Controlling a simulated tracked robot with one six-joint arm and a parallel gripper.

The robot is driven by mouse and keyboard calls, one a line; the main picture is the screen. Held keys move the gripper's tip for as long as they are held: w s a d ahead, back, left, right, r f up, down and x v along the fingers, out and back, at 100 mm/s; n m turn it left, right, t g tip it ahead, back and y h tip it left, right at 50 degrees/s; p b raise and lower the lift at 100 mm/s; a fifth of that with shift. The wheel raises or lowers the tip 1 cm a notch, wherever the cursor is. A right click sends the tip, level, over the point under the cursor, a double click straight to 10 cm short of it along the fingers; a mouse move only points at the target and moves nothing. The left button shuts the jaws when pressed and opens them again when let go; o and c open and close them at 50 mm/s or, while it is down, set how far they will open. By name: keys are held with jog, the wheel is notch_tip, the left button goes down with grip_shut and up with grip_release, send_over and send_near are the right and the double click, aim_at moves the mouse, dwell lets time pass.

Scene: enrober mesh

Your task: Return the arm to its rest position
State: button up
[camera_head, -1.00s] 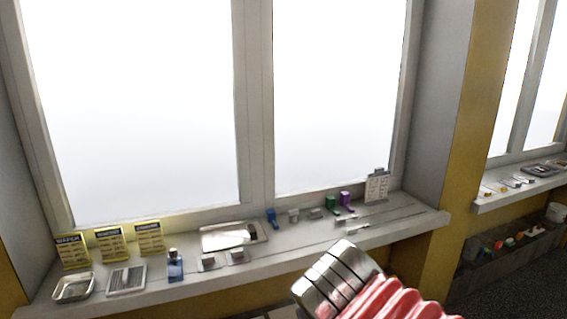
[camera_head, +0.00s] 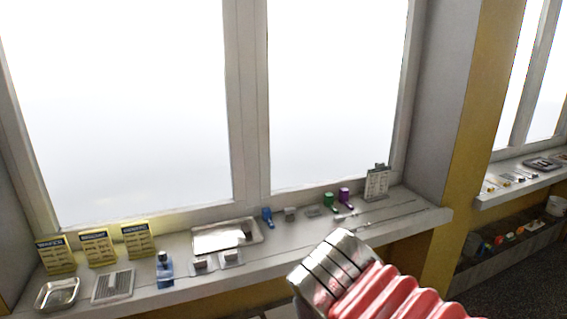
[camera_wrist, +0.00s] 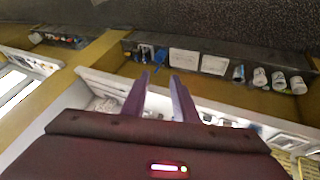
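My arm shows at the bottom right of the head view as a silver segmented part with a red ribbed sleeve, in front of the window sill (camera_head: 285,262). The gripper end is not visible in that view. In the wrist view my gripper (camera_wrist: 160,84) has two purple fingers standing apart, with a clear gap and nothing between them. The pale sill (camera_wrist: 215,108) lies beyond the fingers; I cannot tell how far away it is.
The sill holds yellow cards (camera_head: 98,248), a small metal tray (camera_head: 58,293), a ridged plate (camera_head: 113,286), a blue bottle (camera_head: 164,270), a larger tray (camera_head: 227,236) and a white sign (camera_head: 377,184). A dark low shelf (camera_wrist: 215,80) holds white cylinders (camera_wrist: 260,78).

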jog(key=shift+a+f, duration=0.15)
jog(key=s+d+f+m+y, duration=0.2)
jog(key=s+d+f, duration=0.2)
jog(key=s+d, duration=0.1)
jog(key=shift+s+m+g+y, duration=0.3)
jog(key=shift+s+y, duration=0.1)
jog(key=shift+s, duration=0.4)
dwell(0.5)
jog(key=shift+d, duration=0.1)
jog(key=shift+c, duration=0.2)
jog(key=shift+c, duration=1.2)
